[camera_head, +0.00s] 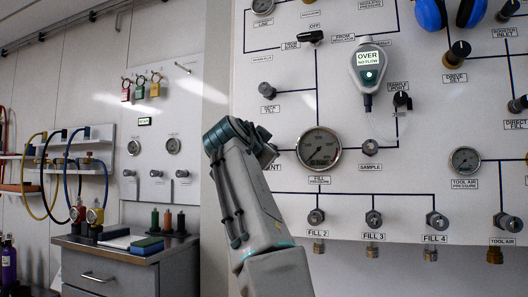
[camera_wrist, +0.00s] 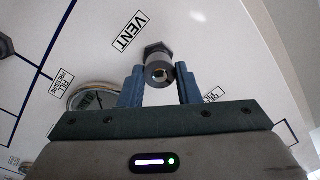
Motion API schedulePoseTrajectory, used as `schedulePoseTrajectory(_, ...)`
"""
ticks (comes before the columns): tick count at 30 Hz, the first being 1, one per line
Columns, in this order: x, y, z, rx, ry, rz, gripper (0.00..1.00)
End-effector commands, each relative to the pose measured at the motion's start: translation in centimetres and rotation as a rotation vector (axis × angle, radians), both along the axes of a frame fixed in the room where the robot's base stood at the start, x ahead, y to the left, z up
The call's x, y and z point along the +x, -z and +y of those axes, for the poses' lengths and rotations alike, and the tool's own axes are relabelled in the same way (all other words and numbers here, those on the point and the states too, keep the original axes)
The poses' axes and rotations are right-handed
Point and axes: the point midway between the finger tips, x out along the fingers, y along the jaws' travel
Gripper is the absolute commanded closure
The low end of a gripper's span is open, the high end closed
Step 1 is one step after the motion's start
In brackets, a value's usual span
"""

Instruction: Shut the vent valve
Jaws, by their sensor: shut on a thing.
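The vent valve (camera_wrist: 159,54) shows in the wrist view as a dark round knob with a hex collar, just below the VENT label (camera_wrist: 129,31). My gripper (camera_wrist: 160,82) has one blue-grey finger on each side of the knob and is shut on it. In the head view my arm hides the vent valve, and only the end of its label (camera_head: 273,167) shows. My gripper (camera_head: 264,152) is mostly hidden there behind the wrist, close to the panel. Whether the valve is open or shut cannot be told.
The fill pressure gauge (camera_head: 319,149) sits just right of my wrist. The Fill 2 valve (camera_head: 316,216) is below. A metal cabinet (camera_head: 130,270) stands at the left.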

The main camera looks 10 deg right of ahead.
Motion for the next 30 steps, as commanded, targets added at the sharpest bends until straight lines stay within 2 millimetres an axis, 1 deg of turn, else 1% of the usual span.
schedulePoseTrajectory(9,-0.03,-0.05,-0.07,0.064,0.001,-0.038,0.93)
schedulePoseTrajectory(21,-0.03,-0.06,-0.08,0.069,0.001,-0.041,0.93)
schedulePoseTrajectory(22,-0.04,-0.06,-0.08,0.069,0.001,-0.041,0.68)
schedulePoseTrajectory(23,-0.04,-0.06,-0.08,0.069,0.001,-0.041,0.59)
schedulePoseTrajectory(24,-0.04,-0.06,-0.08,0.069,0.001,-0.041,0.49)
schedulePoseTrajectory(30,-0.02,-0.01,-0.01,0.069,0.001,-0.040,0.49)
